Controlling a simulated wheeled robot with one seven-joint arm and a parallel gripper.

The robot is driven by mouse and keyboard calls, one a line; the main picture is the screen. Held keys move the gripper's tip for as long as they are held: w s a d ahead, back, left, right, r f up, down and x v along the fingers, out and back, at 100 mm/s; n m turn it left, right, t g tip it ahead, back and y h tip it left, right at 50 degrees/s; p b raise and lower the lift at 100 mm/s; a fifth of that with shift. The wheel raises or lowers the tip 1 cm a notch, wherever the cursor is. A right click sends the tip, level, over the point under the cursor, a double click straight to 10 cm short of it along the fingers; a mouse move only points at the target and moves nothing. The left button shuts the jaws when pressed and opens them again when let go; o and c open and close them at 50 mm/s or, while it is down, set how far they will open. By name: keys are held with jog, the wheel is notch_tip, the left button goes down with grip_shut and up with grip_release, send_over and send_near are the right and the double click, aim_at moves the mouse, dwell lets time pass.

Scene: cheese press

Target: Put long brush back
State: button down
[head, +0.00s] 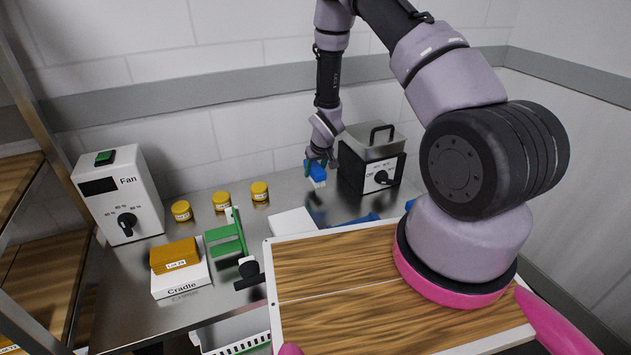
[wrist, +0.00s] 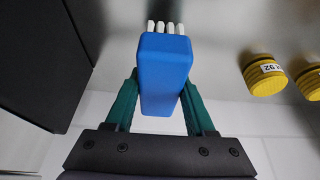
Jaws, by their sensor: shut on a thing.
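A blue brush (head: 315,174) with white bristles is held in my gripper (head: 319,160), in front of the back wall and left of the dark cooker box. In the wrist view, the brush's blue body (wrist: 164,75) sits between the green fingers of my gripper (wrist: 164,88), which are shut on it. Its white bristles point to the top of that picture. The brush looks clear of the steel counter in the head view. I cannot tell its full length. A blue object (head: 360,221) lies on the counter behind the wooden board, partly hidden.
The dark box with a lid and knob (head: 375,165) stands close right of my gripper. The wooden board (head: 335,275) fills the front.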

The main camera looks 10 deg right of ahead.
jog(key=shift+f, duration=2.1)
jog(key=shift+f, duration=0.1)
jog(key=shift+c, duration=1.2)
grip_release()
jog(key=shift+a, duration=0.1)
jog(key=v, duration=1.2)
notch_tip(320, 180, up, 11)
jog(key=d+m, duration=0.1)
jog(key=d, duration=0.1)
notch_tip(320, 180, up, 15)
jog(key=m+t, duration=0.1)
jog(key=m, duration=0.1)
send_over(317, 169)
jog(key=s+d, duration=0.5)
jog(key=s, duration=0.1)
jog(key=s+r+m, duration=0.1)
jog(key=s+r, duration=0.8)
jog(key=s, duration=0.3)
jog(key=s+r+m+t+y, duration=0.1)
jog(key=s+r+m, duration=0.1)
jog(key=s+r, duration=0.8)
jog(key=shift+s+d+r, duration=0.2)
jog(key=shift+s+r, duration=0.05)
jog(key=shift+s, duration=0.7)
